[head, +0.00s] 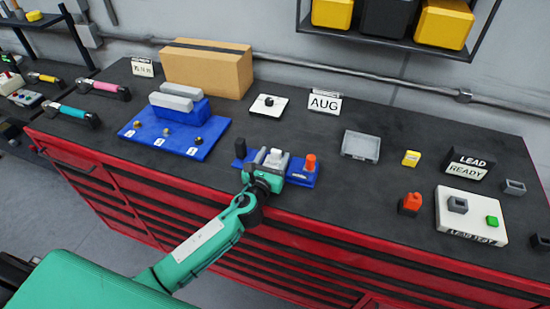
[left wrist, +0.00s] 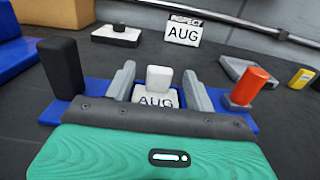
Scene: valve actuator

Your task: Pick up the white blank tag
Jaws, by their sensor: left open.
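A white tag with a raised white knob (head: 276,156) sits in the middle of a blue fixture (head: 297,178). In the left wrist view the white knob (left wrist: 159,79) stands above a white face reading AUG (left wrist: 157,97). My left gripper (head: 271,160) is open over the fixture. In the left wrist view its grey fingers (left wrist: 160,88) stand one on each side of the knob, with gaps, not closed on it. The gripper body hides the tag's lower front. My right gripper is in neither view.
A black block (left wrist: 60,68) and an orange-red piece (left wrist: 251,85) flank the tag on the fixture. Behind are an AUG sign (head: 324,103) and a white plate with a black knob (head: 268,105). A grey tray (head: 361,146) stands to the right; dark bench top lies between.

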